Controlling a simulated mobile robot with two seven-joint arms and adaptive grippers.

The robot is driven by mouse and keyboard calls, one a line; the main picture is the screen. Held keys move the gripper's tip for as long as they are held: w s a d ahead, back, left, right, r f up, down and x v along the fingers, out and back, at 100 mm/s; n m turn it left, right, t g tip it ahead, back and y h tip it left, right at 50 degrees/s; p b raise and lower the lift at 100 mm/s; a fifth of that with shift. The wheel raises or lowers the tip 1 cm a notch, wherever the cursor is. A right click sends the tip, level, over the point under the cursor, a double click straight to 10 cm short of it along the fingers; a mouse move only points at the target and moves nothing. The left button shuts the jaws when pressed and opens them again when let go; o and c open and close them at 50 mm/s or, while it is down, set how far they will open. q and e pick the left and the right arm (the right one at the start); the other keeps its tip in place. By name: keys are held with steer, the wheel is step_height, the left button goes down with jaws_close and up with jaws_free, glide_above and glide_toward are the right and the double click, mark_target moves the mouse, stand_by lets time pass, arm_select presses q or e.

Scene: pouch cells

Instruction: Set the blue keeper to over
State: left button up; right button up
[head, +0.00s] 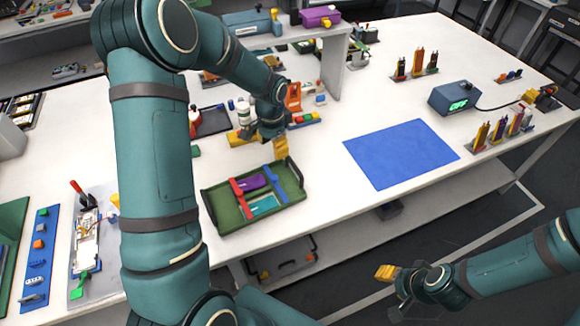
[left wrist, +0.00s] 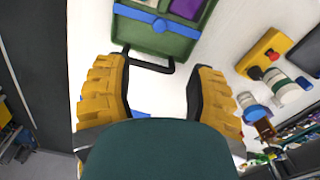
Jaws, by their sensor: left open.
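A green tray (head: 222,226) lies near the table's front edge. In it are a purple pouch (head: 251,183) and a teal pouch (head: 262,205). A red keeper (head: 237,191) runs along their left side and the blue keeper (head: 273,181) along their right. In the left wrist view the blue keeper (left wrist: 159,24) crosses the tray near its handle; whether it overlaps the pouches is unclear. My left gripper (head: 262,146) is open and empty behind the tray's right end; its fingers (left wrist: 160,95) point toward the tray handle (left wrist: 143,66). My right gripper (head: 402,273) is off the table's front, its opening unclear.
A blue mat (head: 400,153) lies right of the tray with bare white table between. A yellow block with bottles (left wrist: 262,54) stands close beside my left gripper. A shelf (head: 333,62) stands behind. A display box (head: 455,97) and several racks are at the right.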

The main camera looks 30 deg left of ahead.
mark_target(274, 177)
arm_select(q)
step_height(274, 177, down, 14)
steer(key=shift+s+r+b, duration=0.15)
steer(key=shift+b, duration=0.2)
jaws_close()
stand_by(0.3)
